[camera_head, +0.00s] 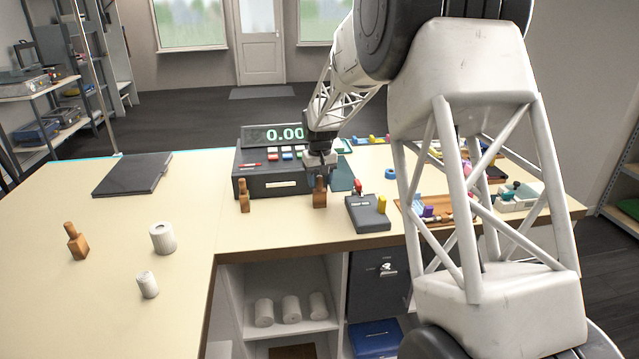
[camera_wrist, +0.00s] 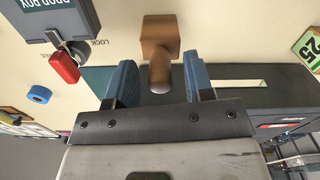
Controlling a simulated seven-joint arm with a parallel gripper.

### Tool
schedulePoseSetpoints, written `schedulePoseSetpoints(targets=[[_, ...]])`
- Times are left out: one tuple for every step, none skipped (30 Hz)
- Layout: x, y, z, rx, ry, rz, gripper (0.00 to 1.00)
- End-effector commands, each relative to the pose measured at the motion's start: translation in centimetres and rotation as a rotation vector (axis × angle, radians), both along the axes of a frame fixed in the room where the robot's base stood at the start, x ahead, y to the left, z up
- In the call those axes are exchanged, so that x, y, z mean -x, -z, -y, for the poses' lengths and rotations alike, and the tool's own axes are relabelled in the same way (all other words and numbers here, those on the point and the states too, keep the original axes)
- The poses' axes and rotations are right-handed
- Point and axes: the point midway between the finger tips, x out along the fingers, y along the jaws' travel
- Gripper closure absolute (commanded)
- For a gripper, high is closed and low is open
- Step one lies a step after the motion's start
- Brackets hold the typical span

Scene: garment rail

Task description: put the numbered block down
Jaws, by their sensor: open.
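A wooden block with a rounded handle (camera_head: 320,193) stands upright at the counter's front, before the dark register. My gripper (camera_head: 319,168) is right above it, pointing down. In the wrist view, the block (camera_wrist: 160,33) shows between and beyond the two blue fingertips (camera_wrist: 158,82), its handle reaching back between them. The fingers are apart, with a gap visible on both sides of the handle. No number shows on this block from here. A green-edged face marked 25 (camera_wrist: 309,48) is at the wrist view's right edge. A similar wooden block (camera_head: 244,196) stands further left.
The register (camera_head: 280,184) stands close behind the block. Another wooden block (camera_head: 76,242) and two white rolls (camera_head: 162,238) stand left. The left counter has free room.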

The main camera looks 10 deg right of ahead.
Motion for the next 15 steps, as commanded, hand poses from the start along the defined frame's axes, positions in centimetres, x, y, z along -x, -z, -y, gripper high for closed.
schedulePoseSetpoints(targets=[[0.0,-0.6,0.0,0.0,0.0,0.001,0.52],[0.0,-1.0,0.0,0.0,0.0,0.002,0.52],[0.0,-1.5,0.0,0.0,0.0,0.002,0.52],[0.0,-2.0,0.0,0.0,0.0,0.003,0.52],[0.0,-2.4,0.0,-0.001,0.0,0.004,0.52],[0.0,-3.1,0.0,0.0,0.0,0.003,0.52],[0.0,-3.5,0.0,0.0,0.0,0.003,0.52],[0.0,-4.0,0.0,0.0,0.0,0.003,0.52],[0.0,-4.6,0.0,0.0,0.0,0.003,0.52],[0.0,-5.1,0.0,0.0,0.0,0.002,0.52],[0.0,-5.5,0.0,0.0,0.0,0.001,0.52],[0.0,-6.2,0.0,0.0,0.0,0.002,0.52],[0.0,-6.7,0.0,0.0,0.0,0.002,0.52],[0.0,-7.2,0.0,0.0,0.0,0.002,0.52],[0.0,-7.8,0.0,0.0,0.0,0.002,0.52]])
